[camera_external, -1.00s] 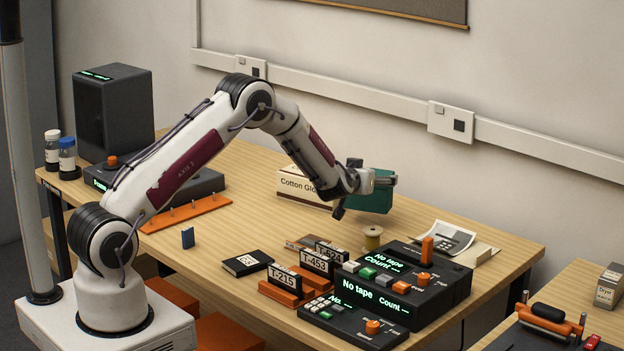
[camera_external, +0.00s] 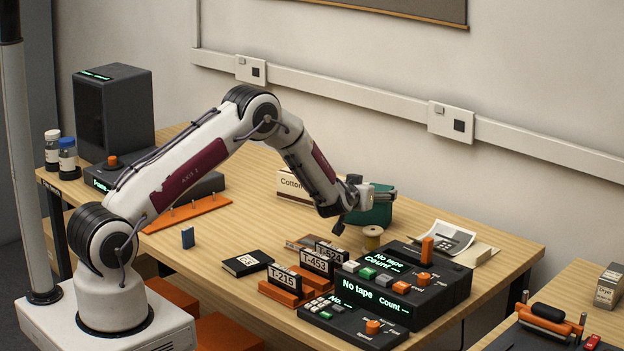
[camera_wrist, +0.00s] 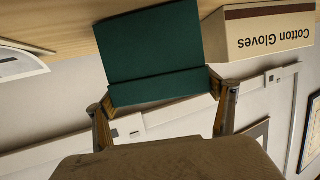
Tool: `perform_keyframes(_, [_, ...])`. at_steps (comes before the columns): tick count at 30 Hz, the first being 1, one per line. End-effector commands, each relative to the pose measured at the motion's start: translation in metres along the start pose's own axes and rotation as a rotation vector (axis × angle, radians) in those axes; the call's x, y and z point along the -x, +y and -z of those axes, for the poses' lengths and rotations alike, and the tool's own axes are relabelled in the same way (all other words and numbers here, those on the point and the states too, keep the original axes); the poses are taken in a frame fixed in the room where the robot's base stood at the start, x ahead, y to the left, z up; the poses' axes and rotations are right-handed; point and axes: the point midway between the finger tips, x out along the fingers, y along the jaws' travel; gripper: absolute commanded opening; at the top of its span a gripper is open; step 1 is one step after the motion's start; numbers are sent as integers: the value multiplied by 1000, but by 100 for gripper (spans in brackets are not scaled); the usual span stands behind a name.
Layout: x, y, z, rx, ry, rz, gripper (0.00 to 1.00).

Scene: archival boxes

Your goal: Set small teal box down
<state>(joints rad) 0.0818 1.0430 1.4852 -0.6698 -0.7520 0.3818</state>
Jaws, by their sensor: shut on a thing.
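The small teal box (camera_external: 376,212) is at the far side of the wooden table, partly hidden behind my gripper (camera_external: 385,193). In the wrist view the teal box (camera_wrist: 155,50) lies between the two fingertips of my gripper (camera_wrist: 168,108), one finger at each side. My gripper is shut on it. Its far edge appears close to the table surface (camera_wrist: 50,25); I cannot tell whether it touches.
A cotton gloves box (camera_external: 290,186) stands just left of the teal box. A thread spool (camera_external: 372,238) stands just in front of it. The wall is behind.

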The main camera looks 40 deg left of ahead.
Motion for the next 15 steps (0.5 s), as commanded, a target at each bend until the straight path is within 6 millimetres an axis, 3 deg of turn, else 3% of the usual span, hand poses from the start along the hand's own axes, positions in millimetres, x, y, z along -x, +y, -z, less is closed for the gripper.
perform_keyframes(11, [-1, 0, -1, 1, 2, 0, 53])
perform_keyframes(12, [-1, 0, -3, 1, 0, 0, 88])
perform_keyframes(13, [-1, 0, -3, 1, 0, 0, 96])
perform_keyframes(15, [-1, 0, -3, 1, 0, 0, 100])
